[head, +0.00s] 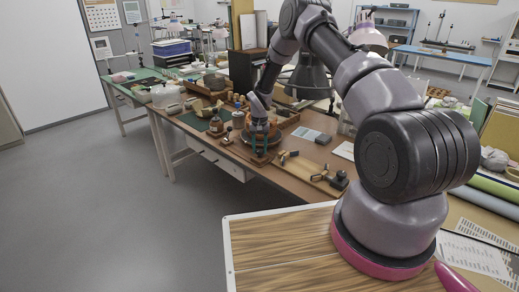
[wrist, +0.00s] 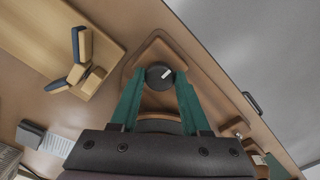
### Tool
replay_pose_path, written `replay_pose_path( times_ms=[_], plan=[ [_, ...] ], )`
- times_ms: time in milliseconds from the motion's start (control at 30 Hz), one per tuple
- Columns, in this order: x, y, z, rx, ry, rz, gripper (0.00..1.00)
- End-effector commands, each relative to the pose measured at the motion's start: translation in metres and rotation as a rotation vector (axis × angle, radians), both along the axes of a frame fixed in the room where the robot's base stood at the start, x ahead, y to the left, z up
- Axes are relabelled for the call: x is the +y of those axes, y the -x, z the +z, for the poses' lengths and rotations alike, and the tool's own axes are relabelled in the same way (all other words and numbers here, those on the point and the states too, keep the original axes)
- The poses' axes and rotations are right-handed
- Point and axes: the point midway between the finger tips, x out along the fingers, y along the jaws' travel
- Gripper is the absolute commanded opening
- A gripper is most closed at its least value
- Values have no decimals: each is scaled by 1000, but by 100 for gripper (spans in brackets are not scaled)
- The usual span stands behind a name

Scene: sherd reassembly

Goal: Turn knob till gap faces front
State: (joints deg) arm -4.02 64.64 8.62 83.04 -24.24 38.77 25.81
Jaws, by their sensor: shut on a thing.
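The knob (wrist: 158,76) is a dark round piece with a pale mark on its upper right, seen from above in the wrist view. It stands on a brown wooden base (wrist: 163,48) with rounded corners. My gripper (wrist: 159,79) has two teal fingers, one on each side of the knob, shut on it. In the head view my gripper (head: 260,147) reaches down to the base at the table's front edge, and the fingers hide the knob there. A round brown piece beyond the knob is mostly hidden by my gripper in the wrist view. I cannot make out a gap in it.
A wooden board with clamp-like blocks (wrist: 83,70) lies beside the base; it also shows in the head view (head: 305,172). A small brown bottle (head: 216,125) and several bowls stand on the table to the left. The table's front edge is close to the base.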

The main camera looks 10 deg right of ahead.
Motion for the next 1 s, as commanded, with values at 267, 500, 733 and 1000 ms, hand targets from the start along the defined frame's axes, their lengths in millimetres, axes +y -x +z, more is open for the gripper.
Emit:
replay_pose_path(
  times_ms=[267, 500, 733, 1000],
  plan=[
    [-1, -1, 0, -1, 0, 261, 0],
    [-1, -1, 0, -1, 0, 488, 0],
    [-1, -1, 1, -2, 0, 708, 0],
    [-1, -1, 1, -2, 0, 963, 0]
  ],
)
